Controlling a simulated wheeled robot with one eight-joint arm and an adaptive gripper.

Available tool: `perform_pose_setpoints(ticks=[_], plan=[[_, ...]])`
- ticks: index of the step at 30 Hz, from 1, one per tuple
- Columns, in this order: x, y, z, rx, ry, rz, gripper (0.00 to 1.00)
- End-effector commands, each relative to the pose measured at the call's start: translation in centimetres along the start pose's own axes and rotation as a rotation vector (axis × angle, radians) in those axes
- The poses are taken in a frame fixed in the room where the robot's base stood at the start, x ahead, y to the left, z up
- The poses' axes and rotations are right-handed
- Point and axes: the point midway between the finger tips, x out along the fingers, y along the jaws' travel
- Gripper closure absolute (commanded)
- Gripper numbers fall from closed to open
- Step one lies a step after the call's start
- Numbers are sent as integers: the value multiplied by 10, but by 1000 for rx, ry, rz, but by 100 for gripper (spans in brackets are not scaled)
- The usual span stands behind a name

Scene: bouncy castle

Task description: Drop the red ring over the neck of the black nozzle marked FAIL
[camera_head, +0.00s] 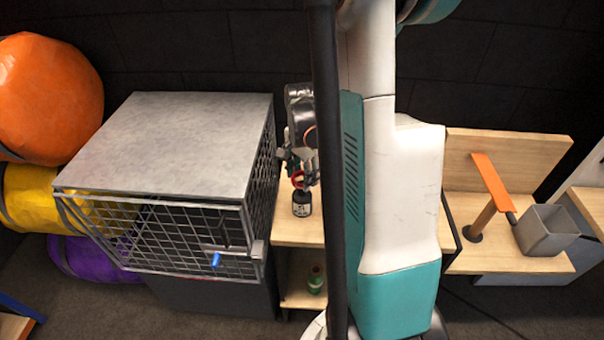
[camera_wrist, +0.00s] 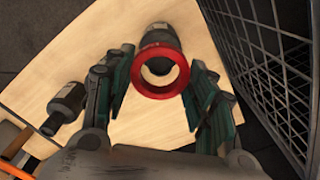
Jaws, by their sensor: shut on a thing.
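The red ring (camera_wrist: 160,93) is held between the fingertips of my gripper (camera_wrist: 160,82) in the wrist view. A black nozzle (camera_wrist: 158,38) stands on the wooden top just beyond the ring and partly shows behind it. In the head view the ring (camera_head: 297,179) is at my gripper (camera_head: 298,166), right at the top of the black nozzle (camera_head: 302,208), which stands upright with a pale label. I cannot tell whether the ring is around the neck or just above it. A second dark nozzle or bottle (camera_wrist: 68,103) with a pale label is at left in the wrist view. No marking is readable.
A wire cage with a grey top (camera_head: 165,140) stands close left of the nozzle; its mesh (camera_wrist: 265,70) is at right in the wrist view. A green item (camera_head: 315,280) is on the lower shelf. My arm hides the wooden top's right part.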

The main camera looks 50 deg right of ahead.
Motion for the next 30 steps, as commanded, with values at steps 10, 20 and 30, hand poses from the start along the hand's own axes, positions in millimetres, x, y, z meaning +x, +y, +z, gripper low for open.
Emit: perform_pose_setpoints(ticks=[10,20,30], plan=[[8,0,0,0,0,0,65],[16,0,0,0,0,0,65],[16,0,0,0,0,0,65]])
